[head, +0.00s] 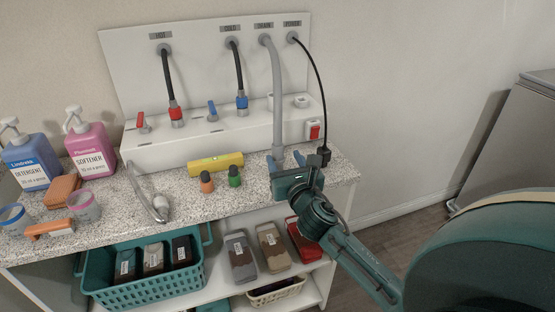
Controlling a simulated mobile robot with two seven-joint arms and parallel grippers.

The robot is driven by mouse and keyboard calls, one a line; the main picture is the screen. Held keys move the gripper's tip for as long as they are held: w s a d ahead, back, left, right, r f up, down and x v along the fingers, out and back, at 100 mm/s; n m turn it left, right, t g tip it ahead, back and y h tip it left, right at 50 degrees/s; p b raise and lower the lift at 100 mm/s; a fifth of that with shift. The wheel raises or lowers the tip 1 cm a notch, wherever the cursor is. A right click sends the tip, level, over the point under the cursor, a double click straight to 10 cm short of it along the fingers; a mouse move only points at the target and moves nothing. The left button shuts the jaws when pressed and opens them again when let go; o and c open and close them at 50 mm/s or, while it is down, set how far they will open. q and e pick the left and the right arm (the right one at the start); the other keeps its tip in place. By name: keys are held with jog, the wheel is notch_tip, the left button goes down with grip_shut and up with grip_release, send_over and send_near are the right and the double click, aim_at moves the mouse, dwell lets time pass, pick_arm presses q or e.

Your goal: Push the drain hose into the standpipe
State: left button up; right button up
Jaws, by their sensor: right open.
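The grey drain hose (276,95) hangs from the drain port on the upright white panel and runs down in front of the white box. My right gripper (285,160) is open at the hose's lower end, near the counter's back right. A round white opening (301,100) on top of the box, right of the hose, may be the standpipe. Another pale rim is partly hidden behind the hose. My left gripper is not in view.
A black power cord (317,75) hangs just right of the gripper, its plug low by the counter edge. A red switch (313,130) is on the box.

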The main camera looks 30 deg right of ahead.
aim_at(280, 156)
jog(key=x, duration=0.4)
jog(key=shift+w+a+f, duration=0.15)
jog(key=shift+w+a, duration=0.05)
jog(key=shift+w, duration=0.2)
jog(key=c, duration=1.1)
